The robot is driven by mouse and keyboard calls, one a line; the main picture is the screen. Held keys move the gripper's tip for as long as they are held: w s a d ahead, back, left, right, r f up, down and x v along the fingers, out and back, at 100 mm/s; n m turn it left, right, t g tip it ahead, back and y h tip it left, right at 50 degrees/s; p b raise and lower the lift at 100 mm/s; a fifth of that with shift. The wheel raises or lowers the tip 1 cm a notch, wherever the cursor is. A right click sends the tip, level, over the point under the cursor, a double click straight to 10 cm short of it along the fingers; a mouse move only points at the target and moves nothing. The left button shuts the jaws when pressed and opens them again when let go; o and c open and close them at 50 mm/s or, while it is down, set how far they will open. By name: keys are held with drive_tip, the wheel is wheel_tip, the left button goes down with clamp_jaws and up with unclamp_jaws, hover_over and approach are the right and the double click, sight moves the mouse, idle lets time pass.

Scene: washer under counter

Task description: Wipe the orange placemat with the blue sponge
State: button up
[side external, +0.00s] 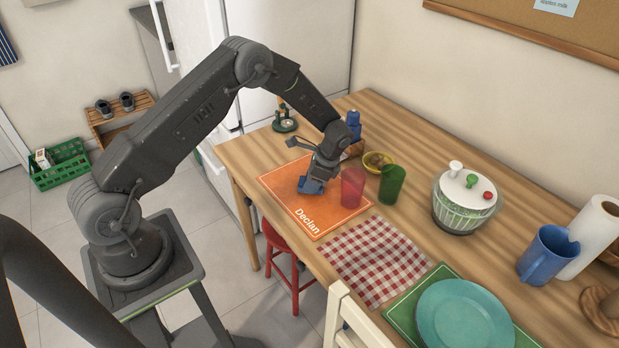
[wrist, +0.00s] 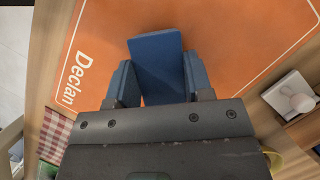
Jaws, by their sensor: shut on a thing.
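The orange placemat (side external: 334,213) lies on the wooden table and has "Declan" written along one edge; it fills much of the wrist view (wrist: 240,40). My gripper (side external: 311,181) is pointed down over the placemat's middle. In the wrist view its two blue fingers (wrist: 160,82) are shut on the blue sponge (wrist: 156,60), a flat block between them. The sponge also shows low under the gripper in the side view (side external: 309,187). It is at or very near the mat surface; I cannot tell whether it touches. The gripper hides part of the mat.
A red cup (side external: 352,188) and a green cup (side external: 391,185) stand close right of the gripper. A yellow bowl (side external: 378,168) and a blue bottle (side external: 353,122) are behind. A checkered mat (side external: 375,262) lies in front; a salad spinner (side external: 464,203) stands farther right.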

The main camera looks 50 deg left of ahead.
sight(323, 190)
drive_tip(key=shift+d+f, duration=0.2)
drive_tip(key=shift+d, duration=1.65)
drive_tip(key=shift+w, duration=0.85)
drive_tip(key=shift+c, duration=0.2)
drive_tip(key=shift+a+r, duration=0.15)
drive_tip(key=shift+a, duration=0.95)
drive_tip(key=shift+a+r, duration=0.1)
drive_tip(key=shift+a, duration=0.95)
drive_tip(key=shift+a+f, duration=0.15)
drive_tip(key=shift+a, duration=1.75)
drive_tip(key=shift+w, duration=0.8)
drive_tip(key=shift+d+f, duration=0.2)
drive_tip(key=shift+d, duration=2)
drive_tip(key=shift+s+d, duration=0.15)
drive_tip(key=shift+d, duration=1.8)
drive_tip(key=shift+r, duration=0.1)
